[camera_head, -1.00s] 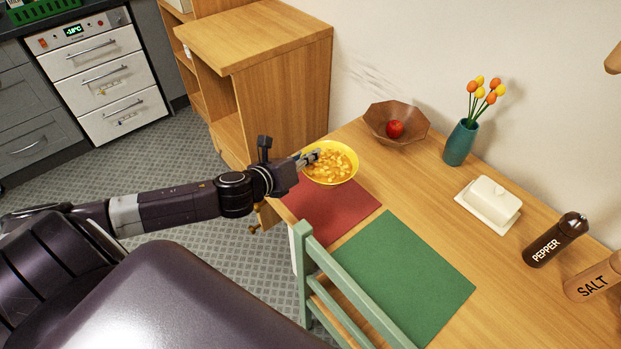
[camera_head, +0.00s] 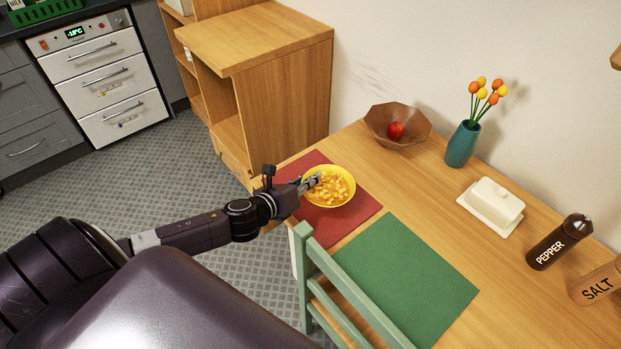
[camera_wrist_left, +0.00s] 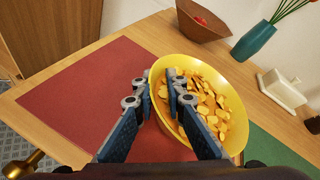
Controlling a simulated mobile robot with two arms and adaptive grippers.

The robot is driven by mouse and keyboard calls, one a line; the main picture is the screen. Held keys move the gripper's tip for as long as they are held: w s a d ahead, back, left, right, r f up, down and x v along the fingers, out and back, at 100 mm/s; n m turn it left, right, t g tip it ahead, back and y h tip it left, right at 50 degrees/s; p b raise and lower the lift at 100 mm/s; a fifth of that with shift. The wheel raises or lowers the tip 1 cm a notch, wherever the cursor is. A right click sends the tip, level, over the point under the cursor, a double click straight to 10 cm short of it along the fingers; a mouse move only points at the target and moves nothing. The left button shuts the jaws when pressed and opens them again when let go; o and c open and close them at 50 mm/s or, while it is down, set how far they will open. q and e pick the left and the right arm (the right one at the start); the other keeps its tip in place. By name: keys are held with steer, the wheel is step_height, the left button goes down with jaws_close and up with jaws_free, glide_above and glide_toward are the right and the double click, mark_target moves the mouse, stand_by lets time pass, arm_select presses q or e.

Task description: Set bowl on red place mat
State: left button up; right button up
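The yellow bowl (camera_head: 343,199), filled with yellow chunks of food, is over the red place mat (camera_head: 307,164), toward its right part. From these views I cannot tell whether its base touches the mat. My left gripper (camera_head: 312,184) is at the bowl's left rim. In the left wrist view its fingers (camera_wrist_left: 160,82) straddle the rim of the bowl (camera_wrist_left: 236,140), one outside and one inside, and appear to pinch the wall. The red mat (camera_wrist_left: 75,85) shows bare to the left there. My right gripper is not in view.
A green chair (camera_head: 303,265) stands at the near table edge, close to my left arm. A green mat (camera_head: 410,275) lies to the right. A brown bowl with an apple (camera_head: 396,131), a teal vase (camera_head: 461,145), a butter dish (camera_head: 492,203) and pepper and salt mills stand along the wall.

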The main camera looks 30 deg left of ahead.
arm_select(q)
steer(key=o, duration=0.3)
steer(key=shift+r, duration=0.1)
steer(key=shift+s+r, duration=0.1)
steer(key=shift+s, duration=0.4)
steer(key=v, duration=1.1)
steer(key=shift+r, duration=0.1)
